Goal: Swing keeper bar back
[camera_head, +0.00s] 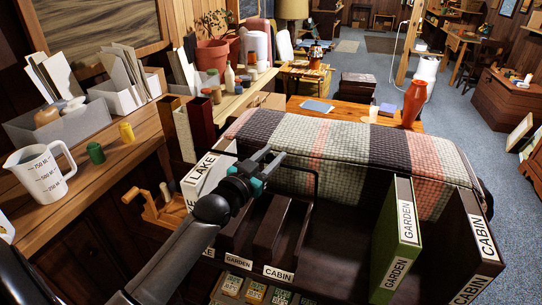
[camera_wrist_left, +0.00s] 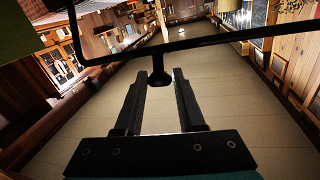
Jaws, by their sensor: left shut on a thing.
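The keeper bar is a thin black bent rod (camera_head: 304,168) above the dark wooden rack (camera_head: 340,225) in the head view. It crosses the upper part of the left wrist view (camera_wrist_left: 215,40), with a short stem and round black knob hanging from it. My left gripper (camera_head: 272,160) reaches over the rack from the lower left. In the left wrist view its fingers (camera_wrist_left: 160,80) are closed around the knob below the bar. The gripper hides part of the rod in the head view. My right gripper is not in view.
A green GARDEN binder (camera_head: 398,240) and a dark CABIN binder (camera_head: 470,250) stand upright in the rack's right side. A white LAKE binder (camera_head: 208,172) stands at its left. A striped woven cloth (camera_head: 340,150) lies behind. A measuring jug (camera_head: 38,175) stands on the left shelf.

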